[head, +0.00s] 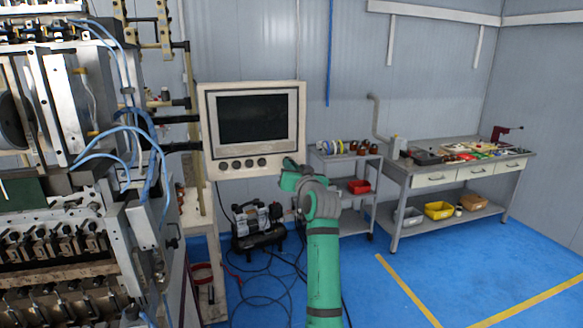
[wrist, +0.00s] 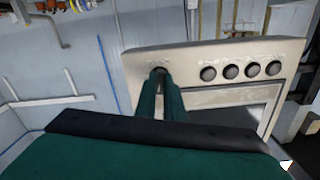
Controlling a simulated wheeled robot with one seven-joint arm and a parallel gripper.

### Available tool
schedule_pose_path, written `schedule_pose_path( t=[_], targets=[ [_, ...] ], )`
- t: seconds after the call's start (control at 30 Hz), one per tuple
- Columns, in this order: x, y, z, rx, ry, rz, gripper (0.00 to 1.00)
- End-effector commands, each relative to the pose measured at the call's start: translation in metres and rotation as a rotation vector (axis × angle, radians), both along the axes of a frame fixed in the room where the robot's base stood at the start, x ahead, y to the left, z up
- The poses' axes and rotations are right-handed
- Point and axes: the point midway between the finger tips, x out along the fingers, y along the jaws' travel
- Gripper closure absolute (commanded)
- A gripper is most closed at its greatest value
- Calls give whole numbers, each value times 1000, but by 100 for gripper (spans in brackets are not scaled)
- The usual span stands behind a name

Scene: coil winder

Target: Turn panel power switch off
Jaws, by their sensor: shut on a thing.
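The control panel (head: 203,130) is a cream box with a dark screen (head: 252,118) and a row of round black knobs below it. It also shows upside down in the wrist view (wrist: 215,55). My gripper (head: 287,164) is at the panel's lower right corner in the head view. In the wrist view my gripper (wrist: 160,82) has its two green fingers shut on a dark round knob switch (wrist: 158,71), at the end of the row. The fingers hide most of this switch, so its turned angle cannot be told. Several other knobs (wrist: 231,71) stand free beside it.
A coil winding machine (head: 70,170) with blue hoses stands left of the panel. A compressor (head: 258,228) with loose cables is on the floor below. A grey cart (head: 345,185) and a workbench (head: 450,165) stand to the right. The blue floor (head: 470,265) at front right is clear.

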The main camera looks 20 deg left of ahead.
Motion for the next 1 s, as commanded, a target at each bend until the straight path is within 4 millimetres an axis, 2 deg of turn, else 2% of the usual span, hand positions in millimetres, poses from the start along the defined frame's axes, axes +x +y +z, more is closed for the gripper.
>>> schedule_pose_path(
  t=[0.4, 1.0],
  targets=[
    [-1, 4, -1, -187, -125, 4, 100],
    [0, 1, 1, -224, -154, 1, 100]
  ],
)
